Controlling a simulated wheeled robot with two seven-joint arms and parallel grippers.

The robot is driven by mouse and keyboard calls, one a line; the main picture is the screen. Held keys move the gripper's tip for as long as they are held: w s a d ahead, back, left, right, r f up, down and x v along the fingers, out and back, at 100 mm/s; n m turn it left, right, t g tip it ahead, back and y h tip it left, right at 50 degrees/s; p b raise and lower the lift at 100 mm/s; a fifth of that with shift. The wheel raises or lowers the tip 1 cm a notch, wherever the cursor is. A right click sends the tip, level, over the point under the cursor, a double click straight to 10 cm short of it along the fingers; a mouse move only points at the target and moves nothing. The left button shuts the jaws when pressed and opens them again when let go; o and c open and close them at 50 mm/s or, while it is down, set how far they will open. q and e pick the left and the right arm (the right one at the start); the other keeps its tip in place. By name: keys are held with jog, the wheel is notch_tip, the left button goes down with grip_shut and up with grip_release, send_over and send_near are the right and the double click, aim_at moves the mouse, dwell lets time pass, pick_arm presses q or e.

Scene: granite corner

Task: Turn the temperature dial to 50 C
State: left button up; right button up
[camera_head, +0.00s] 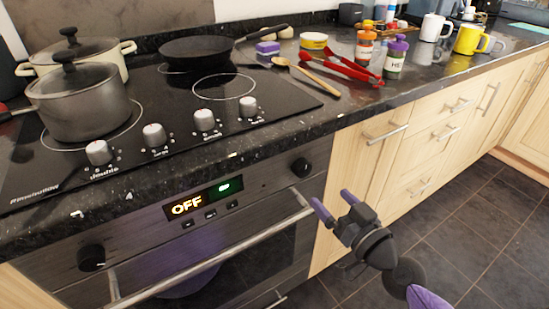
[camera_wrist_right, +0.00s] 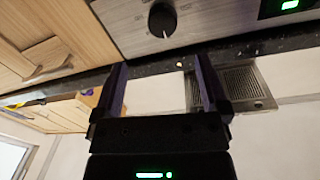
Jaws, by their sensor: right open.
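The oven front has two black round dials. The right one (camera_head: 301,167) sits near the right end of the panel; the left one (camera_head: 92,257) sits near the left end. No temperature marks are readable. In the right wrist view, a dial (camera_wrist_right: 162,20) at the top shows a white pointer line toward the picture's bottom. The oven display (camera_head: 188,206) reads "OFF", with a green part beside it. My right gripper (camera_head: 334,203) is open and empty, in front of the oven's right end, just below and right of the right dial, apart from it. My left gripper is out of view.
The oven handle (camera_head: 220,255) runs below the panel, close to my right gripper. Pots (camera_head: 78,103) and a black pan (camera_head: 195,52) stand on the hob. Red tongs (camera_head: 355,70) lie on the counter. Open floor lies right.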

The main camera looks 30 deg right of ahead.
aim_at(305, 171)
jog(key=w, duration=0.2)
jog(key=w+p, duration=0.1)
jog(key=w, duration=0.4)
jog(key=shift+w+a+r+p, duration=0.15)
jog(key=shift+w+r+p, duration=0.1)
jog(key=shift+w+p, duration=0.15)
jog(key=shift+w, duration=0.55)
jog(key=shift+c, duration=1.6)
grip_shut()
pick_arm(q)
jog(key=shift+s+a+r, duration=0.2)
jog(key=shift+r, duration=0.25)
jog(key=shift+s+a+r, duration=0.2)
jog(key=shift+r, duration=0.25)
